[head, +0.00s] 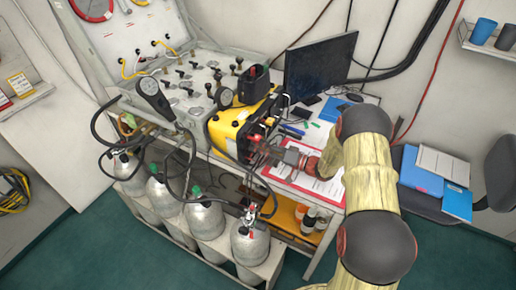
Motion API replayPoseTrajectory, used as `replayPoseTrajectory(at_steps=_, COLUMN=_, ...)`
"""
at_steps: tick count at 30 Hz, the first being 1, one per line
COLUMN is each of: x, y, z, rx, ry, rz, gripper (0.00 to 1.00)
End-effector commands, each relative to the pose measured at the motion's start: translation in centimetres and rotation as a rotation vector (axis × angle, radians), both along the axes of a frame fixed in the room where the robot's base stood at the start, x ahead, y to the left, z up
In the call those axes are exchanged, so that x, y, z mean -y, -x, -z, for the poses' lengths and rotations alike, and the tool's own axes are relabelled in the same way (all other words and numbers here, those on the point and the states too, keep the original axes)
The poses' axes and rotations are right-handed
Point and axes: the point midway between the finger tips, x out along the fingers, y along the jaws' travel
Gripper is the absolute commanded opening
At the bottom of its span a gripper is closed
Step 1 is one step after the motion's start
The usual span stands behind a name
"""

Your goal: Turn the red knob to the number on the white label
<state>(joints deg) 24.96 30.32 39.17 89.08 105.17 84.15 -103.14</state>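My arm reaches in from the lower right. My gripper (262,152) is at the front panel of a yellow box (228,126) on the bench. Its fingers are small and dark here, and I cannot tell whether they are open or shut, or touching anything. A small reddish part (256,139) shows at the panel right by the fingers; it may be the red knob, but most of it is hidden. I cannot make out the white label or any number.
A grey valve panel (200,75) stands left of the yellow box. Several grey cylinders (204,217) stand in a rack below. A monitor (320,65) is behind. A red clipboard with papers (326,190) lies under my wrist. Blue folders (420,178) lie on a chair at right.

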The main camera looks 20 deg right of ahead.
Motion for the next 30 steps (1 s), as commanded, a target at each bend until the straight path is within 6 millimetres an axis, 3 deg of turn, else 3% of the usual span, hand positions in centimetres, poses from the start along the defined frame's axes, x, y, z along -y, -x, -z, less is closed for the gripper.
replayPoseTrajectory(at_steps=5, x=0.02, y=0.01, z=0.03, rx=-0.001, ry=0.001, rz=0.001, gripper=0.00)
replayPoseTrajectory(at_steps=17, x=0.03, y=0.01, z=0.09, rx=-0.022, ry=-0.021, rz=0.000, gripper=0.00)
replayPoseTrajectory(at_steps=30, x=0.02, y=0.02, z=0.17, rx=-0.230, ry=-0.230, rz=0.000, gripper=0.00)
